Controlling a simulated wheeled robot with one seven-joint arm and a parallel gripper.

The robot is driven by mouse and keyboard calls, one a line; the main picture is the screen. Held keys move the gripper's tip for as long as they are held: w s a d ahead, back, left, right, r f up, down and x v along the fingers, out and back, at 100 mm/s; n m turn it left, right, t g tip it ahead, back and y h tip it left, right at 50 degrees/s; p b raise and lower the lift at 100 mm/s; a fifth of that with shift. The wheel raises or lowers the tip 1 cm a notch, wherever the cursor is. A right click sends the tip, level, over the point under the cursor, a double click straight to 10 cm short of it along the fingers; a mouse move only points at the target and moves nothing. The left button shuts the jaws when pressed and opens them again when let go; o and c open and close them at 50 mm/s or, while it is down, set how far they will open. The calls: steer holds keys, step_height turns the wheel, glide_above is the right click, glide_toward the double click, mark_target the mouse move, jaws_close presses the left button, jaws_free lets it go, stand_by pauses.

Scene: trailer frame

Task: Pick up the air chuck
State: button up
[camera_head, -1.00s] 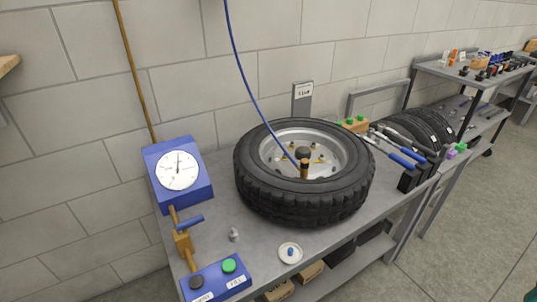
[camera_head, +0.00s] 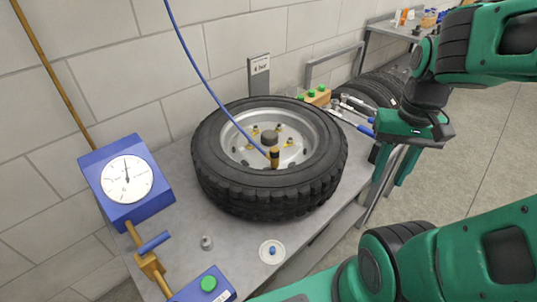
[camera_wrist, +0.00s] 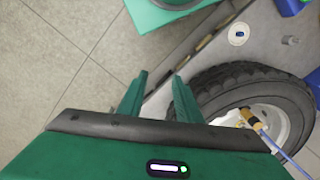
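The air chuck (camera_head: 274,157) is a small brass piece with a dark end, at the end of a blue hose. It stands upright over the wheel's rim on the tyre (camera_head: 270,200). In the wrist view the air chuck (camera_wrist: 251,118) shows at the right, over the pale wheel. My gripper (camera_head: 390,180) is in the air to the right of the tyre, apart from the chuck. In the wrist view my gripper (camera_wrist: 158,76) has its two fingers spread with nothing between them.
A blue gauge box (camera_head: 126,182) stands left on the grey bench (camera_head: 185,190). A brass valve (camera_head: 150,268), a small metal cap (camera_head: 206,243), a white dish (camera_head: 272,253) and a green-button box (camera_head: 207,287) are at the front.

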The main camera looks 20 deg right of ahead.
steer(key=shift+o, duration=1.4)
steer(key=shift+s+a+r+m, duration=0.2)
steer(key=shift+r+m, duration=0.1)
steer(key=shift+r, duration=0.25)
steer(key=m, duration=1.3)
glide_toward(274, 148)
steer(key=shift+w+d+f, duration=0.1)
steer(key=shift+w+d, duration=0.05)
steer(key=shift+w, duration=0.05)
steer(key=f, duration=1)
steer(key=shift+s+f, duration=0.25)
steer(key=shift+s, duration=0.05)
jaws_close()
